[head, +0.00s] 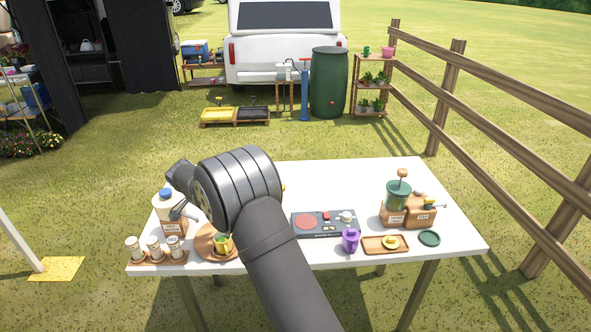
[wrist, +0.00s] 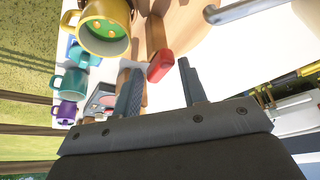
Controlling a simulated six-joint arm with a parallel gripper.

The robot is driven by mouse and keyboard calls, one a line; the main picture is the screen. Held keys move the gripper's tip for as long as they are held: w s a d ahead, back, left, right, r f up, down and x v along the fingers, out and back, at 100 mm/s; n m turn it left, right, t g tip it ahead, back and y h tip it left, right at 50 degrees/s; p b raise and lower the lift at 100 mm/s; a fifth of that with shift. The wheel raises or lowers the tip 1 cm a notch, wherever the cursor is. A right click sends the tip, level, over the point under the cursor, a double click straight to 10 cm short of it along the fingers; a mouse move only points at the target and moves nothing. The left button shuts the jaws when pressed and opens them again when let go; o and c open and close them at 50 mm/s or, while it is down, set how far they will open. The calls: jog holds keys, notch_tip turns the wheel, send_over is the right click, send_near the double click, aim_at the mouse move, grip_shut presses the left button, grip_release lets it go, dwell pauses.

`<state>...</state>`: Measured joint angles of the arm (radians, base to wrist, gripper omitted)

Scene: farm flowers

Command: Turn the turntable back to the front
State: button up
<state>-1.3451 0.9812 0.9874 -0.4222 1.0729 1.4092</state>
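The turntable (head: 203,247) is a round wooden disc at the table's left front, partly hidden behind my arm. A yellow mug (head: 224,244) stands on it. In the wrist view the tan disc (wrist: 190,28) shows at the top, with the yellow mug (wrist: 105,30) at its left, green inside. A brown bar with a red tip (wrist: 161,66) reaches from the disc's edge toward my gripper (wrist: 159,76). The two fingers are apart, one on each side of the red tip, with a visible gap. In the head view my gripper is mostly hidden behind my wrist.
A jug with a blue cap (head: 167,212) and several small jars on a wooden rack (head: 150,259) stand left of the turntable. The table's back (head: 340,180) is clear.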

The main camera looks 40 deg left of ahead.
jog(key=shift+w+d+r+m, duration=0.1)
jog(key=shift+w+r+m, duration=0.2)
jog(key=w+d+r+m+g+y, duration=0.1)
jog(key=w+d+r+m+g, duration=0.2)
jog(key=r, duration=0.5)
jog(key=w+d+r+m+g+y, duration=0.1)
jog(key=w+r+m+g, duration=0.2)
jog(key=r+m+g, duration=0.3)
jog(key=shift+n+t, duration=0.4)
jog(key=shift+n, duration=0.3)
jog(key=x, duration=1.6)
jog(key=shift+s+a, duration=0.15)
jog(key=shift+a, duration=0.1)
jog(key=shift+c, duration=0.5)
grip_shut()
